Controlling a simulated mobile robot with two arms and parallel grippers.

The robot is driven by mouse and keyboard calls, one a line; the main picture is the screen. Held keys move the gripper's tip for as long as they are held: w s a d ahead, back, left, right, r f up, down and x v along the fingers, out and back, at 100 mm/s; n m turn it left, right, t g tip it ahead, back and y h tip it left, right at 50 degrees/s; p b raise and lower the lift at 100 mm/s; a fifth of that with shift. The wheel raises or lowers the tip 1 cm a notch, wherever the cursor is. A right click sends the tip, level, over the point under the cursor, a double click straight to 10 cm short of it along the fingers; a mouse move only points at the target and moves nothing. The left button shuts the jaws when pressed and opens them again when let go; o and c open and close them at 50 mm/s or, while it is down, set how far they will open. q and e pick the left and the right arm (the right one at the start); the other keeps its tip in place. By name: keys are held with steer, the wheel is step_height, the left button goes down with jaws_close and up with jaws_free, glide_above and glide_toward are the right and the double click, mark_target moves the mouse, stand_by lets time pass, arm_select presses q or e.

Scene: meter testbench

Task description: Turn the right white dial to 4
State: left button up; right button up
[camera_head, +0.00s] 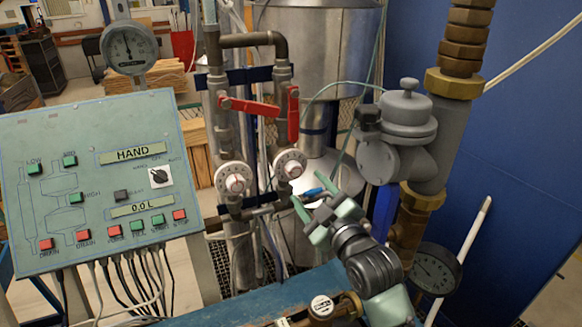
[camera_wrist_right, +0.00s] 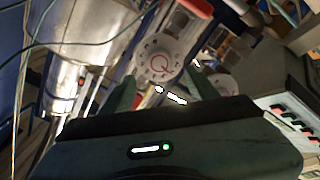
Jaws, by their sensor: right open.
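The right white dial (camera_head: 290,164) is a round knob with marks around its rim, mounted on the pipework. My left gripper is not in view.
A left white dial (camera_head: 234,178) sits close by. Red lever handles (camera_head: 252,107) are above the dials. A green control panel (camera_head: 100,180) stands at left. A grey valve body (camera_head: 400,130) and pipe crowd the right. A blue beam (camera_head: 250,305) runs below.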

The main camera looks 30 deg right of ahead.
mark_target(295, 172)
steer(key=w, duration=0.1)
steer(key=w+p, duration=0.1)
steer(key=w, duration=0.1)
steer(key=shift+w+d+r+p, duration=0.15)
steer(key=shift+r+p, duration=0.1)
steer(key=shift+p, duration=0.05)
steer(key=w+p, duration=0.1)
steer(key=w, duration=0.2)
steer(key=shift+w+f, duration=0.15)
steer(key=shift+w, duration=0.1)
steer(key=shift+w+d+f, duration=0.1)
steer(key=shift+w, duration=0.35)
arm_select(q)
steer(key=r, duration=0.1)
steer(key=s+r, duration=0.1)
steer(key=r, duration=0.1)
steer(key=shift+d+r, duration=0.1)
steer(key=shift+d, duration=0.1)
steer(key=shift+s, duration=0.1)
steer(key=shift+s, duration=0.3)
arm_select(e)
jaws_close()
